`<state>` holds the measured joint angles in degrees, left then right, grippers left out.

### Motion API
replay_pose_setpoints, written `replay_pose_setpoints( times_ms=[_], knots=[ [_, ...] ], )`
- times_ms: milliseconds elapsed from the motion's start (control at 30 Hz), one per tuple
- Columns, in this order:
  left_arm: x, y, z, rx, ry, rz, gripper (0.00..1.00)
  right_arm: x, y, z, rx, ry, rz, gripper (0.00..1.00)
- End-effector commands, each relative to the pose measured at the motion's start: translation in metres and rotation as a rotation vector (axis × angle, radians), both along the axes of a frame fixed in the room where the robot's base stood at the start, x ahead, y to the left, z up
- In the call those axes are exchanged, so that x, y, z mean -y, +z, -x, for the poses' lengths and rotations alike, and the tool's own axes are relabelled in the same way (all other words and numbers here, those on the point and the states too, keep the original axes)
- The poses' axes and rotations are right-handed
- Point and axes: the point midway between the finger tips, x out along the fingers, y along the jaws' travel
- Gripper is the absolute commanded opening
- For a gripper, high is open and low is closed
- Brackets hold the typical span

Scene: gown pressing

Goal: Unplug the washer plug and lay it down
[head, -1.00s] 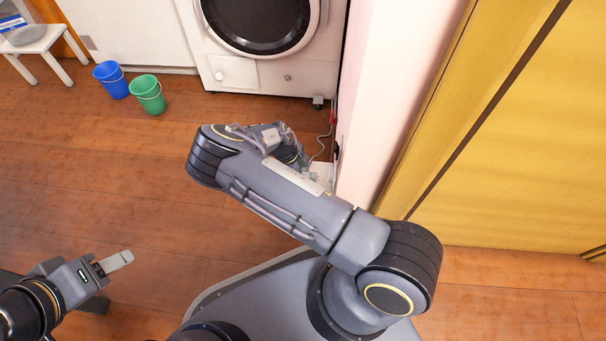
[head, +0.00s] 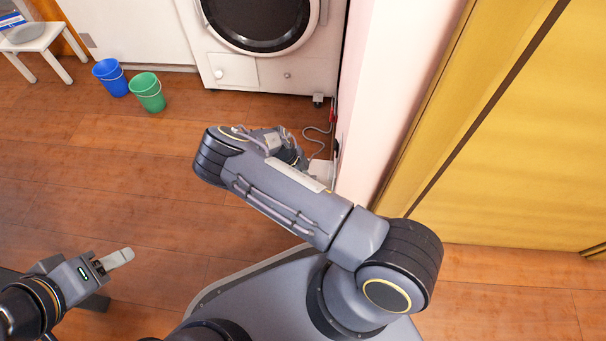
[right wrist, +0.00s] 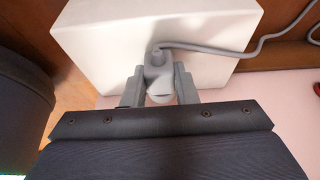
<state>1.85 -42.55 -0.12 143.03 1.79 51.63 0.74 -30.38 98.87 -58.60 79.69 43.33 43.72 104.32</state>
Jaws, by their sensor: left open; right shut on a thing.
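The grey washer plug (right wrist: 158,70) is between the two fingers of my right gripper (right wrist: 158,88) in the right wrist view. The gripper is shut on it. Its grey cord (right wrist: 232,51) runs off to the right and also shows in the head view (head: 318,131), on the floor beside the wall. A white block (right wrist: 100,36) lies just beyond the plug; I cannot tell whether they touch. The plug's prongs are hidden. In the head view my right arm hides its gripper. My left gripper (head: 117,261) is open and empty over the floor at lower left.
The white washer (head: 262,75) stands at the back, next to a pink-white wall (head: 385,90). A blue bucket (head: 111,78), a green bucket (head: 148,92) and a white stool (head: 35,42) are at left. Yellow panels (head: 510,140) are on the right.

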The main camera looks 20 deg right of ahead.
Motion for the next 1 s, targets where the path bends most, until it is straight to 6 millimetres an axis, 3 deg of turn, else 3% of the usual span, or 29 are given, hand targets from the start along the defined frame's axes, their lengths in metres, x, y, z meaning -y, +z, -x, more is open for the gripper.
replay_pose_setpoints(
  times_ms=[300,333,500,800,1000],
  knots=[
    [0.000,0.000,0.000,0.000,0.000,0.000,0.49,0.000,-0.013,0.000,0.000,0.001,-0.001,0.00],
    [0.000,0.000,0.000,0.000,0.000,0.000,0.49,0.000,-0.013,0.000,0.001,0.001,-0.001,0.28],
    [0.000,0.000,0.000,0.000,0.000,0.000,0.49,0.000,-0.012,0.000,0.001,0.000,0.000,0.51],
    [0.000,0.000,0.000,0.000,0.000,0.000,0.49,-0.001,-0.011,0.000,0.001,0.000,-0.001,0.51],
    [0.000,0.006,0.000,0.000,0.000,0.000,0.49,-0.005,0.002,-0.003,0.001,0.000,-0.002,0.51]
  ],
)
